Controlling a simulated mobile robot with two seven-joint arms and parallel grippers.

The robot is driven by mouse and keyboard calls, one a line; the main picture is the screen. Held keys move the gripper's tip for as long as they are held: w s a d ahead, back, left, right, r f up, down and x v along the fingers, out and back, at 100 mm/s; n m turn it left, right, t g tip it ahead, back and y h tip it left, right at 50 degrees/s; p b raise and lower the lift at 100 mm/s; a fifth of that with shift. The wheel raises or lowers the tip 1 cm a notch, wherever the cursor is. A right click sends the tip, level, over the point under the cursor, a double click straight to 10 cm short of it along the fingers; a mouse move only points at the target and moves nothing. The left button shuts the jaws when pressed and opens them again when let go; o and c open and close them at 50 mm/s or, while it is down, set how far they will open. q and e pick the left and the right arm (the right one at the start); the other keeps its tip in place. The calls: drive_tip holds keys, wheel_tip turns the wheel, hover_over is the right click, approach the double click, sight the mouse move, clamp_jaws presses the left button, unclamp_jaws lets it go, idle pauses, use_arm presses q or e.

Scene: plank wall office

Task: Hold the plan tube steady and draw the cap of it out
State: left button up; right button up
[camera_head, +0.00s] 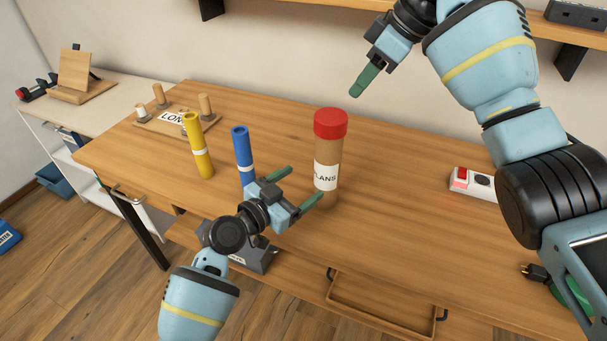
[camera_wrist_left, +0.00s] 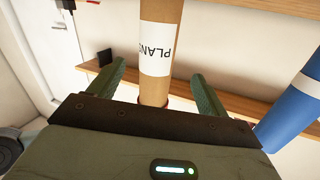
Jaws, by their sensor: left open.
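The plan tube (camera_head: 326,185) stands upright on the wooden desk. It is brown cardboard with a white label reading "PLANS" and a red cap (camera_head: 331,123) on its top. My left gripper (camera_head: 304,186) is open, low in front of the tube.
A blue tube (camera_head: 242,148) and a yellow tube (camera_head: 197,146) stand left of the plan tube. A pegged wooden board (camera_head: 177,127) lies at the back left. A white box with a red switch (camera_head: 472,184) sits at right. The desk between is clear.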

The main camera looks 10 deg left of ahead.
sight(319, 165)
use_arm(q)
drive_tip(key=shift+w+d+r+n+h, duration=0.25)
drive_tip(key=shift+w+d+r, duration=0.15)
drive_tip(key=shift+r, duration=0.15)
drive_tip(key=shift+w+d+r+n+h, duration=0.25)
drive_tip(key=shift+w+r, duration=0.1)
drive_tip(key=shift+r, duration=0.15)
drive_tip(key=shift+x, duration=3.85)
drive_tip(key=shift+c, duration=0.3)
